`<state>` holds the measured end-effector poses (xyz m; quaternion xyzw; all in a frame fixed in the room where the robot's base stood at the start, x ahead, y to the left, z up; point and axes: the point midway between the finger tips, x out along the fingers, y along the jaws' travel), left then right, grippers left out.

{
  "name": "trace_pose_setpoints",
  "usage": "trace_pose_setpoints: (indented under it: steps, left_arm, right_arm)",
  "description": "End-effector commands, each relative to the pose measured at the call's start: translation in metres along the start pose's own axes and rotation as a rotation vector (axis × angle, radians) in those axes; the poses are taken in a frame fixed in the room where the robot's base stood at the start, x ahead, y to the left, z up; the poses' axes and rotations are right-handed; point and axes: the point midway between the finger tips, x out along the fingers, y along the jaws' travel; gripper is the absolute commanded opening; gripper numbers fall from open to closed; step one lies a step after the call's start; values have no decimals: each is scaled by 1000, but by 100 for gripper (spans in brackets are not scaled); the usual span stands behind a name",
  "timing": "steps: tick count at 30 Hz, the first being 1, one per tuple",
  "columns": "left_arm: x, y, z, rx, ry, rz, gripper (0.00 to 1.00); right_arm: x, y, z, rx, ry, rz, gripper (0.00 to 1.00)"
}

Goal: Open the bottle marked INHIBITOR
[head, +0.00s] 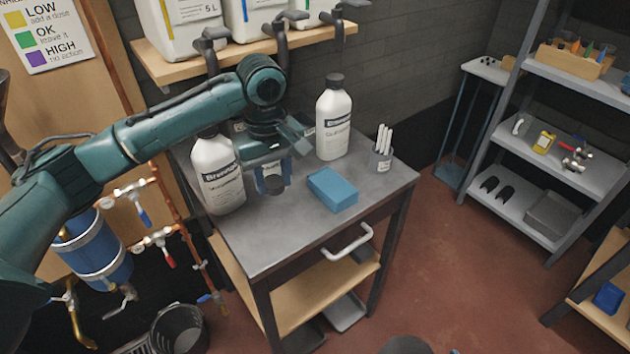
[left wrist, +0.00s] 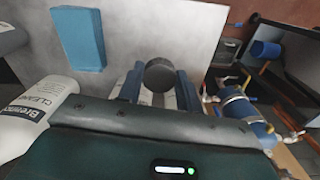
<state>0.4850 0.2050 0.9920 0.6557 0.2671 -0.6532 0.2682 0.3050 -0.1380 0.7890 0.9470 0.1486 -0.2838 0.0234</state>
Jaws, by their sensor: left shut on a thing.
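My right gripper is not in view.
The grey table (head: 285,245) carries a blue block (head: 332,189) and a cup of white sticks (head: 381,158). A shelf (head: 165,68) with large containers hangs behind. Copper pipes and a blue tank (head: 95,250) are at left. The table's front is clear.

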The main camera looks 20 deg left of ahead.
Motion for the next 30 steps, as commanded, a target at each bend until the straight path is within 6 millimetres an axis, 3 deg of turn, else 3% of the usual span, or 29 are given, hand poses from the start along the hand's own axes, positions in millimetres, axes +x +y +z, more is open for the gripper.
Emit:
trace_pose_setpoints:
  steps: [7, 21, 30]
  left_arm:
    - [39, 2, -5, -72, -6, -9, 8]
    - [94, 2, -4, -67, -6, -7, 8]
    - [99, 2, -4, -65, -5, -4, 8]
  right_arm:
    - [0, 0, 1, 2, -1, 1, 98]
    - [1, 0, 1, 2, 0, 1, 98]
    - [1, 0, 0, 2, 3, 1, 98]
